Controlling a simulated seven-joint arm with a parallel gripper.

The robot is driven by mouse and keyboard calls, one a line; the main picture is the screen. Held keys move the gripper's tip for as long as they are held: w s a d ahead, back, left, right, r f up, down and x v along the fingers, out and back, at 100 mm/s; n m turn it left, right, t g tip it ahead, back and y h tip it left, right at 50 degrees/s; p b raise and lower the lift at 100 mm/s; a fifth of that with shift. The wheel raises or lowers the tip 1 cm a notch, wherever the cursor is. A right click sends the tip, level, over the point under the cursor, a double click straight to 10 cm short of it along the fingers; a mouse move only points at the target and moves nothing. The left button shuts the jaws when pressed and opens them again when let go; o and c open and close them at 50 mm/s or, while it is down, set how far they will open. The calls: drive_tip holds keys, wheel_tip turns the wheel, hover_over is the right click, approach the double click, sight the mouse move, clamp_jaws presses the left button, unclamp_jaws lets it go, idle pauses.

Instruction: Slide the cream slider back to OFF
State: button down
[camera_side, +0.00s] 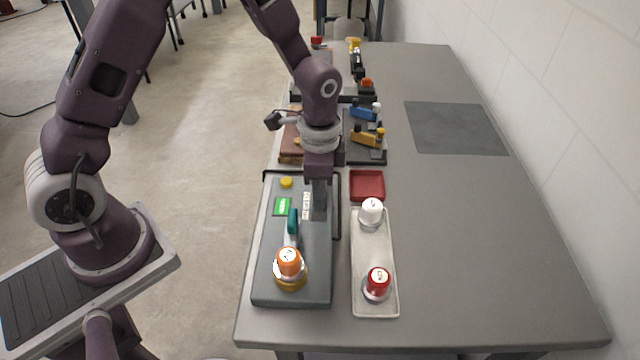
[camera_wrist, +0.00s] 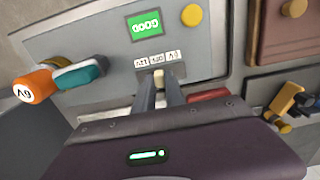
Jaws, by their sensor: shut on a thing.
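A grey control panel (camera_side: 262,270) lies near the left edge of the table; it also shows in the wrist view (camera_wrist: 75,35). The cream slider (camera_wrist: 158,76) shows as a small knob below the middle part of a white label strip (camera_wrist: 158,60) with several printed markings, seen upside down. My gripper (camera_wrist: 158,84) is shut on the cream slider, one finger on each side. In the side view my gripper (camera_side: 319,215) points down at the panel's right part and hides the slider. The slider's slot is mostly hidden by the fingers.
The panel also carries a green screen (camera_wrist: 144,24) reading GOOD, a yellow button (camera_wrist: 192,15), a teal lever (camera_wrist: 80,73) and an orange knob (camera_wrist: 35,86). A beige tray (camera_side: 373,250) with white and red knobs and a red tray (camera_side: 367,185) stand right.

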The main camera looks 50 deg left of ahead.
drive_tip(key=shift+w+r, duration=0.1)
drive_tip(key=c, duration=1.4)
unclamp_jaws()
wheel_tip(320, 180, up, 7)
drive_tip(key=shift+a+r, duration=0.1)
drive_tip(key=shift+r, duration=0.05)
drive_tip(key=s+a+r+n+t, duration=0.1)
drive_tip(key=s+r+n, duration=0.15)
drive_tip(key=r, duration=0.35)
drive_tip(key=s+a+r+n+t, duration=0.1)
drive_tip(key=s+r, duration=0.3)
drive_tip(key=r, duration=0.1)
drive_tip(key=s+a+r+n+t, duration=0.1)
drive_tip(key=s+r+n, duration=0.1)
drive_tip(key=s, duration=0.5)
drive_tip(key=s+r+n+t, duration=0.2)
drive_tip(key=s+r+n, duration=0.1)
drive_tip(key=s, duration=0.3)
drive_tip(key=shift+s+a+r+t, duration=0.15)
drive_tip(key=shift+s+a+t, duration=0.15)
drive_tip(key=shift+s+a, duration=0.1)
